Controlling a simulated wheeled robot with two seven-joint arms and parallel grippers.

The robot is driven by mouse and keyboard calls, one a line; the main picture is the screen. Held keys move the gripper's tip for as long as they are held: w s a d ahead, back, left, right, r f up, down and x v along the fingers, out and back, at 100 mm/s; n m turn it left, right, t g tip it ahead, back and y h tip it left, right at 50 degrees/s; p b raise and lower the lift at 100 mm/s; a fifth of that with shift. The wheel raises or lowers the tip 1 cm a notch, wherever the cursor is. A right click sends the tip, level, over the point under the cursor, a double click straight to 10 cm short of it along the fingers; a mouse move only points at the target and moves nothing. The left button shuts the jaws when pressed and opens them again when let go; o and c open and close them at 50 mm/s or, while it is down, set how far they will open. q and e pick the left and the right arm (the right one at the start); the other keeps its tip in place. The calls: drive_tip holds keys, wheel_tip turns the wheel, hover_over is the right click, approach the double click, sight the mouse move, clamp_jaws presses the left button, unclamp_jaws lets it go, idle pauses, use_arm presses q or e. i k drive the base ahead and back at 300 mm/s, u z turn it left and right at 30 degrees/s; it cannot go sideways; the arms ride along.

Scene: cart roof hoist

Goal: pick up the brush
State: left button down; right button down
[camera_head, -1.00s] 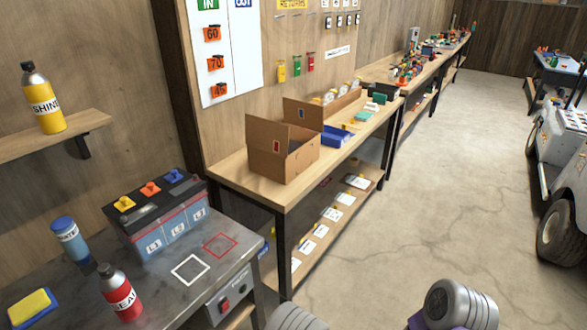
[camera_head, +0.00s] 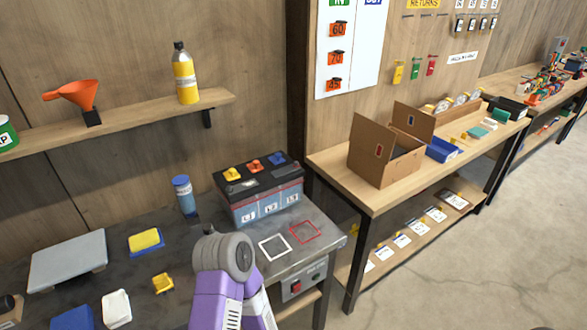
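I cannot make out a brush for certain in the head view. A small brown and dark object (camera_head: 8,306) is cut off at the lower left edge, and I cannot tell what it is. A grey and purple link of my own arm rises at the bottom centre over the dark workbench (camera_head: 130,225). It hides part of the bench. Neither gripper's fingers are in view.
The bench carries a battery (camera_head: 262,190), a blue bottle (camera_head: 184,197), a yellow sponge (camera_head: 146,240), a grey plate (camera_head: 68,262) and a yellow clip (camera_head: 162,283).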

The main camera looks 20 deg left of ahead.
sight(163, 284)
drive_tip(key=u, duration=2.05)
